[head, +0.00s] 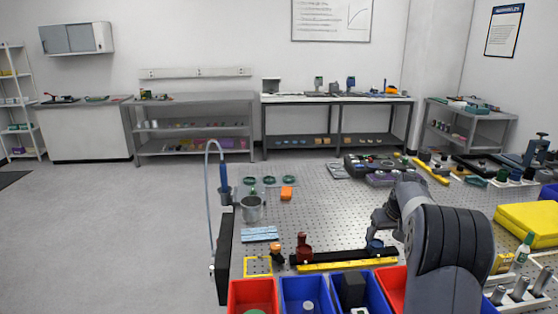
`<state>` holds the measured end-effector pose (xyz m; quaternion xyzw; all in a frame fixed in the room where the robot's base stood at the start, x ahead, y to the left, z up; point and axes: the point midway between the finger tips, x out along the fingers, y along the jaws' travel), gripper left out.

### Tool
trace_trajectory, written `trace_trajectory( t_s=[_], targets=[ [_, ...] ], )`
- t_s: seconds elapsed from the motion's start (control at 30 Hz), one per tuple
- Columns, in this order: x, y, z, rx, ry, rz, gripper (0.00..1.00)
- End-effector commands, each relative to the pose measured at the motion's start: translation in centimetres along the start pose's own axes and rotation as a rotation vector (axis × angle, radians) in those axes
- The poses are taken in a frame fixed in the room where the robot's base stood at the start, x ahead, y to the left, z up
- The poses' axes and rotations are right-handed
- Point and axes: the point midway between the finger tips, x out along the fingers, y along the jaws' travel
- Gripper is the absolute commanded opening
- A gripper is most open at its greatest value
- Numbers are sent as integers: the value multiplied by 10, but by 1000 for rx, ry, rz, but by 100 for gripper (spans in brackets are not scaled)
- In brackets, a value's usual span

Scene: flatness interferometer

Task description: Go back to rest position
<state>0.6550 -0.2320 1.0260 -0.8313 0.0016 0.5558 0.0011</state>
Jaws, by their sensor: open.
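My arm rises from the lower right of the head view and bends over the perforated optical table (330,210). My gripper (381,232) is small in the picture, at the arm's far end, above the table just behind the black rail. It is open, and I see nothing held in it. A round blue part (375,246) shows just below it; I cannot tell whether they touch. My large arm link hides part of the table and bins at the right.
A red bin (252,290) and blue bins line the front edge. A yellow bar (345,264) and dark red mount (304,248) lie behind them. A yellow case (528,225) is right. Floor at left is clear.

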Motion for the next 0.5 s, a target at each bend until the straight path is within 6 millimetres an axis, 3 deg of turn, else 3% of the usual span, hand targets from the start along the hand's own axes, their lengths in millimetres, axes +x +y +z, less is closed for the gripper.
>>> trace_trajectory(
  t_s=[0.3, 0.5],
  targets=[
    [57, 0, 0, 0, -2, -1, 65],
    [70, -5, -1, -2, 2, 0, 65]
  ],
)
